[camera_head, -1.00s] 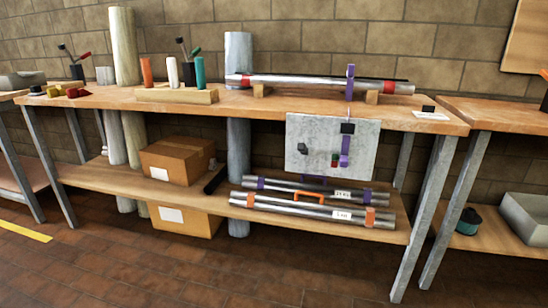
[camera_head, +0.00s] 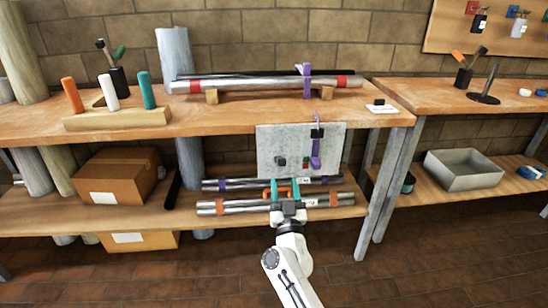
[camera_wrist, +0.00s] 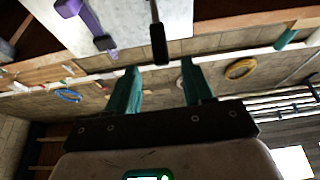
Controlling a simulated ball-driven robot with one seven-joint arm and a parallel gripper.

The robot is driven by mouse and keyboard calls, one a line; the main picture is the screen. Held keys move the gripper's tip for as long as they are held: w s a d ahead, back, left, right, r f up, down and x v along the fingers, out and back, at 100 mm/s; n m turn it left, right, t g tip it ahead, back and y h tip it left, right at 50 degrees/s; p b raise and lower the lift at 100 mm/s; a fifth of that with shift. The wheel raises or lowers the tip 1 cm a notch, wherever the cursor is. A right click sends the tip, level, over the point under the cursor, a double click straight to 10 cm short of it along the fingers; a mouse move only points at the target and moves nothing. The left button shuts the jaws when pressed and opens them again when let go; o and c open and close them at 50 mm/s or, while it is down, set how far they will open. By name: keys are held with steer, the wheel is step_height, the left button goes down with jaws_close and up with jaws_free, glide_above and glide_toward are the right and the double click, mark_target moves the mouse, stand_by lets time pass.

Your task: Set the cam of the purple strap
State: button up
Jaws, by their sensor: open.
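The purple strap (camera_head: 306,82) wraps the metal pole (camera_head: 250,84) on the bench top. Its purple tail (camera_head: 316,152) hangs over the front edge before a grey plate (camera_head: 272,142), with a dark buckle-like block (camera_head: 317,132) on it. I cannot tell whether the cam is open or shut. In the wrist view a purple strap (camera_wrist: 90,22) shows at upper left, and a dark handle-like piece (camera_wrist: 158,42) lies just beyond the space between my fingertips. My gripper (camera_head: 283,183), with teal fingers (camera_wrist: 158,67), is open and empty, below the plate and apart from the strap.
Metal poles with orange bands (camera_head: 235,207) lie on the lower shelf behind my gripper. A cardboard box (camera_head: 118,176) sits on that shelf at left. A second bench (camera_head: 450,92) stands at right, with a grey bin (camera_head: 463,172) below. Open floor lies in front.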

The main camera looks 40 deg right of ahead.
mark_target(281, 161)
steer(key=b+x, duration=0.2)
steer(key=x, duration=0.7)
steer(key=shift+w+d+r+b, duration=0.1)
steer(key=shift+w+r+b, duration=0.05)
steer(key=shift+b, duration=0.15)
steer(key=shift+c, duration=0.5)
jaws_close()
